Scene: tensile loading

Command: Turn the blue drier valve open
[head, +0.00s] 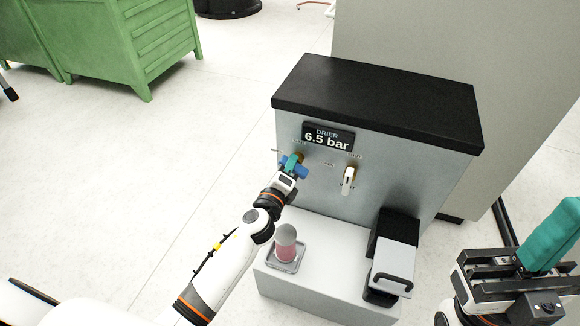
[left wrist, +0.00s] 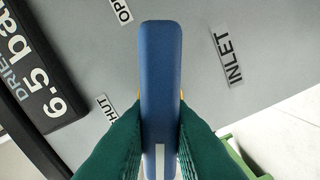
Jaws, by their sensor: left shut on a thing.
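The blue drier valve handle (head: 301,171) is on the front of the grey drier cabinet, below and left of the pressure display. In the left wrist view the blue handle (left wrist: 161,70) is a long bar with a white stripe near its lower end. My left gripper (head: 291,166) is shut on the handle. In the left wrist view its green fingers (left wrist: 160,140) press on both sides of the bar. An INLET label (left wrist: 229,57) and partly cut-off OPEN and SHUT labels are around it. My right gripper (head: 535,250) is at the lower right, away from the cabinet; its jaw gap is unclear.
The display (head: 328,137) reads DRIER 6.5 bar. A white-handled valve (head: 348,180) is right of the blue one. Below, a pale plinth (head: 325,292) carries a pink and grey cylinder (head: 286,245) and a black-and-grey device (head: 394,262). Green crates (head: 115,40) stand far left; open floor lies between.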

